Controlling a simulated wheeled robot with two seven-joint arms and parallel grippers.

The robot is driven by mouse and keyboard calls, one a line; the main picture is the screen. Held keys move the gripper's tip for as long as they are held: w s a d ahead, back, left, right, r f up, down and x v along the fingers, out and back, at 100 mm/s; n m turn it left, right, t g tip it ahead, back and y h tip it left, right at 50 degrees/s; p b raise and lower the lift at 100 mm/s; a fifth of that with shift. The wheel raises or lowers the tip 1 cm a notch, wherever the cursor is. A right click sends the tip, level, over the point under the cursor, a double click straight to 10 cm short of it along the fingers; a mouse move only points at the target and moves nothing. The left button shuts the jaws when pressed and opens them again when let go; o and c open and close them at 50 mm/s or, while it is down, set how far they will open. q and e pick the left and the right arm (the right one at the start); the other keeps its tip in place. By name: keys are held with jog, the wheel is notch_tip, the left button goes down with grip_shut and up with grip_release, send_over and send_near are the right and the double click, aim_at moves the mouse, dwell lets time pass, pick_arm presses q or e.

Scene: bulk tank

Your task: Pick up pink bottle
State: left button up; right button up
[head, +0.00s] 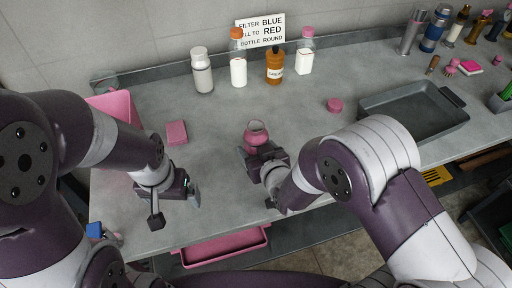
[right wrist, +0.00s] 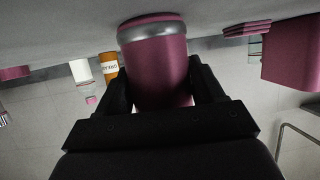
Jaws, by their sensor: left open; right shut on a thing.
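My left gripper (head: 175,203) is open and empty over the front left of the counter, apart from the bottle.
A white bottle (head: 202,75), an orange-capped bottle (head: 238,70), an orange bottle (head: 275,68) and a pink-capped bottle (head: 304,58) stand at the back. A pink block (head: 176,132) is left, a pink lid (head: 335,105) right, beside a grey tray (head: 395,125).

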aim_at(260, 136)
jog(key=shift+r, duration=0.5)
jog(key=r, duration=0.2)
jog(key=d+r, duration=0.1)
jog(key=r, duration=0.1)
jog(key=shift+w+p, duration=0.3)
jog(key=shift+w, duration=0.05)
jog(key=w+d+r, duration=0.4)
jog(key=d+r, duration=0.2)
jog(key=d, duration=0.3)
jog(key=shift+w+d+p, duration=0.2)
jog(key=shift+w+p, duration=0.1)
jog(key=shift+p, duration=0.1)
